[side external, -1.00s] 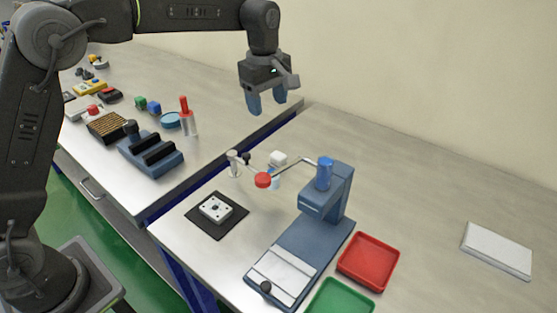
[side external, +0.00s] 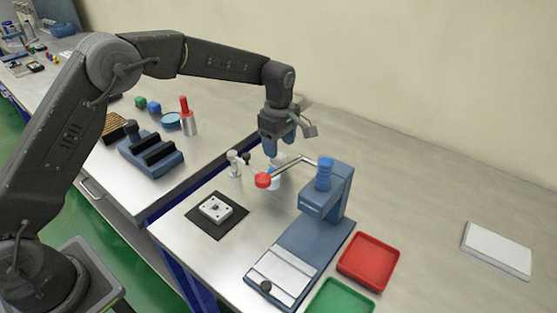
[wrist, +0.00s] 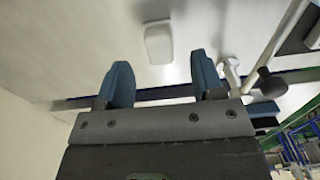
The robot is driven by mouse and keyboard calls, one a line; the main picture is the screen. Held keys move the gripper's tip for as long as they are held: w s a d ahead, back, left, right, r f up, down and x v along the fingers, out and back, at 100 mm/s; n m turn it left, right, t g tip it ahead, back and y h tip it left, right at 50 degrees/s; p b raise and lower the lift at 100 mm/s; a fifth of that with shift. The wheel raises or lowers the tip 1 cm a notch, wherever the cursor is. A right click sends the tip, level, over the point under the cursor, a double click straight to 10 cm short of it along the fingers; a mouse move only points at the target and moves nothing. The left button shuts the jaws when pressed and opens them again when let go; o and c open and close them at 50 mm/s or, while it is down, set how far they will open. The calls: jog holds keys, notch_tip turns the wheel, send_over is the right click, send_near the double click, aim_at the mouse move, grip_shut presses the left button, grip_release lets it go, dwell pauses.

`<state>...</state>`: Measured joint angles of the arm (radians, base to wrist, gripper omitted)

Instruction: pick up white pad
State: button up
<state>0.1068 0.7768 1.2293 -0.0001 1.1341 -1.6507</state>
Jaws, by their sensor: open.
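A small white pad (wrist: 158,42) lies on the table in the wrist view, just beyond the fingertips and between their lines. In the side view the white pad (side external: 279,160) is a small pale block behind the red-knobbed lever, partly hidden. My gripper (side external: 280,147) hangs above and behind it with its two blue fingers pointing down. In the wrist view my gripper (wrist: 160,60) is open, with nothing between the fingers.
A blue press (side external: 325,205) with a lever and red knob (side external: 263,180) stands close by. A metal post (side external: 234,163) is left of the pad. Red tray (side external: 368,262), green tray (side external: 340,298) and a flat white slab (side external: 497,250) lie to the right.

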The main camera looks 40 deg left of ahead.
aim_at(279, 155)
notch_tip(279, 155, down, 5)
jog(key=shift+a+r, duration=0.15)
jog(key=shift+r, duration=0.05)
jog(key=c, duration=1)
jog(key=shift+w+r, duration=0.1)
jog(key=shift+r, duration=0.55)
jog(key=r, duration=0.1)
jog(key=a+r, duration=0.1)
jog(key=r, duration=0.1)
jog(key=shift+r, duration=0.3)
jog(key=s+a+r, duration=0.4)
jog(key=a+r, duration=0.2)
jog(key=a, duration=0.4)
